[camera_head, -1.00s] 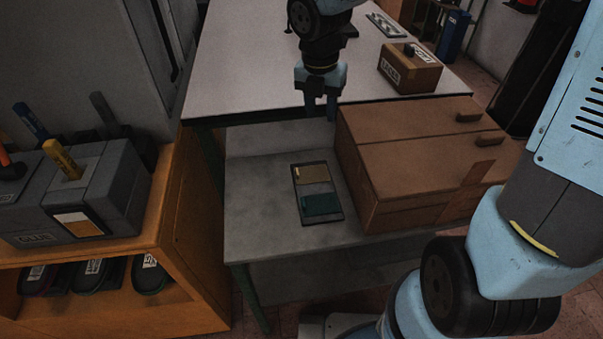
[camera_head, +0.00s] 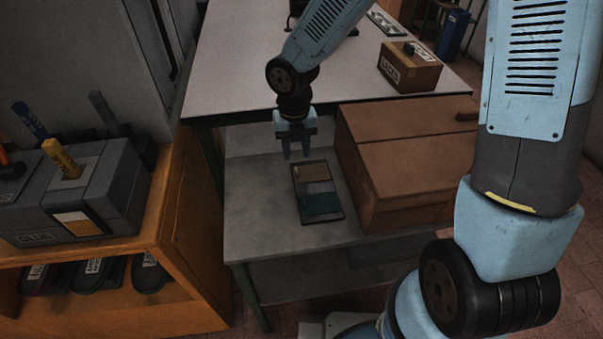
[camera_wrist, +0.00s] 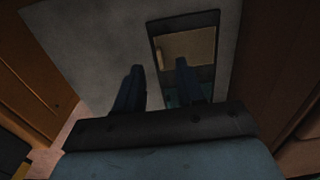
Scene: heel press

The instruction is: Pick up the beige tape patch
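The beige tape patch (camera_head: 312,173) lies flat in the upper half of a dark shallow tray (camera_head: 338,219) on the lower grey shelf. A green patch (camera_head: 321,203) lies below it in the same tray. My gripper (camera_head: 297,157) hangs just above the tray's far left end, fingers pointing down. In the wrist view the beige patch (camera_wrist: 188,47) shows beyond my gripper (camera_wrist: 157,78), whose fingers are apart with nothing between them. One finger overlaps the tray in that view and hides part of the green patch.
A large brown cardboard box (camera_head: 408,190) stands close to the tray's right. The white tabletop (camera_head: 240,70) rises behind, with a smaller box (camera_head: 409,70) on it. An orange cabinet (camera_head: 190,215) with a grey box stands left. Bare shelf (camera_head: 258,205) lies left of the tray.

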